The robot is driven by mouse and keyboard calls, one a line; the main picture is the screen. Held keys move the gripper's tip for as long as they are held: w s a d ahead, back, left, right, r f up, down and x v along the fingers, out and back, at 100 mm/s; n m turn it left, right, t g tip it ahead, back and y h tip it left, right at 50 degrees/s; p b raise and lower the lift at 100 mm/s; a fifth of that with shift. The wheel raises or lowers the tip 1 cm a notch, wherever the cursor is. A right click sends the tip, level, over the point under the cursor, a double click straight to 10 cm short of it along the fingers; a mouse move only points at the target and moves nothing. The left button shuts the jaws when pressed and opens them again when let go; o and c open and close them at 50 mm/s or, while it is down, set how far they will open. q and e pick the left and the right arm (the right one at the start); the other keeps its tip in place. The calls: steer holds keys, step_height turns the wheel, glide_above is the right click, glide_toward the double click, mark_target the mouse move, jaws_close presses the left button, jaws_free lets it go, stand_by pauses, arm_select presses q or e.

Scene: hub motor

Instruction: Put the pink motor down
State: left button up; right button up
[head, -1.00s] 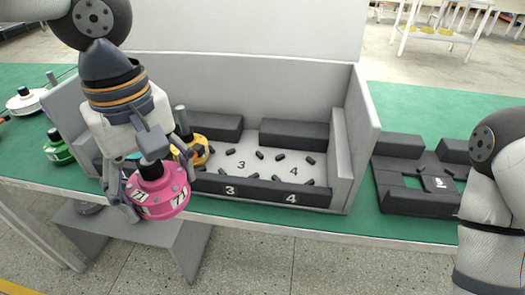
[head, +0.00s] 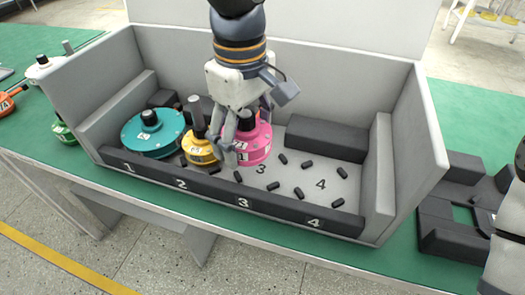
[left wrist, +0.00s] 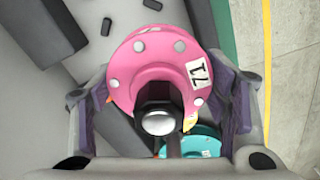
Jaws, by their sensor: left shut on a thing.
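The pink motor (head: 258,148) is upright inside the grey bin, at the place marked 3, just right of the yellow motor. My right gripper is out of view; only part of my right arm shows at the right edge.
The grey bin (head: 405,165) has a low front wall numbered 1 to 4. A teal motor (head: 153,135) is at 1 and the yellow motor (head: 199,150) at 2. Place 4 holds only small black pegs. A dark fixture (head: 450,235) stands right of the bin.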

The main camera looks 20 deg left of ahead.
mark_target(261, 124)
arm_select(q)
steer(key=f, duration=0.1)
steer(key=w+d+f, duration=0.1)
steer(key=w+f, duration=0.1)
steer(key=shift+d+f, duration=0.15)
steer(key=shift+d, duration=0.1)
steer(key=f, duration=0.1)
steer(key=f+b, duration=0.1)
steer(key=f, duration=0.1)
steer(key=shift+w+d+f, duration=0.15)
steer(key=shift+w+f, duration=0.05)
steer(key=shift+f, duration=0.1)
steer(key=shift+r, duration=0.1)
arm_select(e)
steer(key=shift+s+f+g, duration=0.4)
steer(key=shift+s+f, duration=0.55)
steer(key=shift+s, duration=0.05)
arm_select(q)
steer(key=o, duration=1.9)
step_height(261, 124, up, 12)
steer(key=shift+p, duration=0.65)
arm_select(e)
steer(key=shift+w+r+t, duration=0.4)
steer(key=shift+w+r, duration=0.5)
